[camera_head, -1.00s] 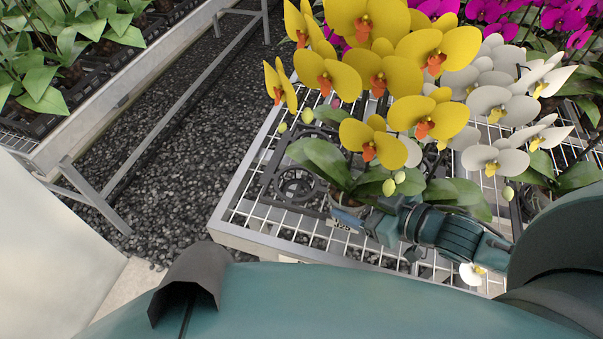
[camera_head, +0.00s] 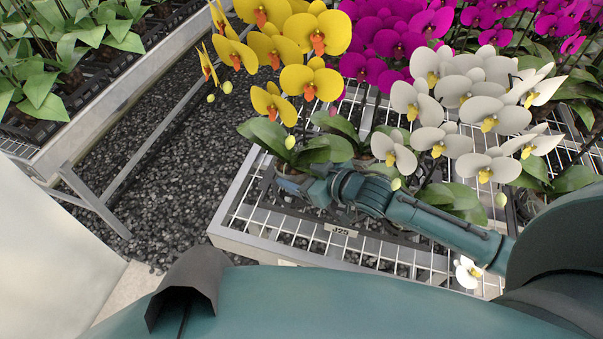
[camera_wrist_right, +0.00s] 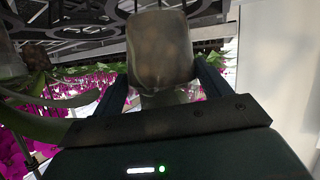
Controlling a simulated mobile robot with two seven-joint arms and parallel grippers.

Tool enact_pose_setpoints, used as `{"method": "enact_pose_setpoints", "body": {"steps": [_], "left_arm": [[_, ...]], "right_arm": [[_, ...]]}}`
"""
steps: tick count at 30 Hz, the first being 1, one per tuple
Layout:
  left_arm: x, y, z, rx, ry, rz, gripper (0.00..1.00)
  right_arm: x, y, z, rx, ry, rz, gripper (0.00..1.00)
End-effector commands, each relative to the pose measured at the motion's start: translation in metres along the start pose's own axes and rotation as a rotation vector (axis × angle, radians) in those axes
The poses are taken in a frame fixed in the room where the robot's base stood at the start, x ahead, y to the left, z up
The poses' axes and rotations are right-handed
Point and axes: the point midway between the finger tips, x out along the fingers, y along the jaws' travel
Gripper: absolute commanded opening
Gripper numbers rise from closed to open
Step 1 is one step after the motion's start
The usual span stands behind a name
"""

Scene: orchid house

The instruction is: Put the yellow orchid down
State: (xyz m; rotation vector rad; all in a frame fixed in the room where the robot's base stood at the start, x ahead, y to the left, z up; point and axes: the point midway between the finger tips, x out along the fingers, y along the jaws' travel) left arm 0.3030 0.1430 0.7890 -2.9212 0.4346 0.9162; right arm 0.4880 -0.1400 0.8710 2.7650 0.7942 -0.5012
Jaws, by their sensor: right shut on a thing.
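The yellow orchid (camera_head: 290,45) has several yellow blooms with orange lips and broad green leaves. It stands roughly upright at the left end of the mesh bench (camera_head: 240,222). My right gripper (camera_head: 303,187) is shut on its pot, low down under the leaves. In the head view the gripper and leaves mostly hide the pot. The right wrist view shows the translucent pot (camera_wrist_right: 160,48) between the two fingers, with a black tray (camera_wrist_right: 90,25) close to it. I cannot tell whether the pot's base touches anything. My left gripper is not in view.
A label reading J25 (camera_head: 341,230) is near the bench front. A fallen white bloom (camera_head: 466,272) lies at the front right. Dark gravel (camera_head: 150,190) lies left of the bench.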

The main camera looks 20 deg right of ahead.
Motion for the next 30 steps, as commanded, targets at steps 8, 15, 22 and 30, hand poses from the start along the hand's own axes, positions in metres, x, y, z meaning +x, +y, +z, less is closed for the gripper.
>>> {"method": "enact_pose_setpoints", "body": {"steps": [8, 15, 22, 30], "left_arm": [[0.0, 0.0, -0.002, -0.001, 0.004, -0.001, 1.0], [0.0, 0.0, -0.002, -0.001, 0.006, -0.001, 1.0], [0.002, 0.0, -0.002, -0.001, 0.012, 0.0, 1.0], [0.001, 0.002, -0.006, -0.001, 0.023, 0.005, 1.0]], "right_arm": [[0.007, -0.003, 0.017, 0.0, 0.005, -0.001, 0.34], [0.008, -0.003, 0.019, 0.001, 0.005, -0.001, 0.34], [0.011, -0.004, 0.025, 0.001, 0.005, -0.001, 0.34], [0.012, -0.006, 0.033, 0.003, -0.005, -0.003, 0.81]]}}
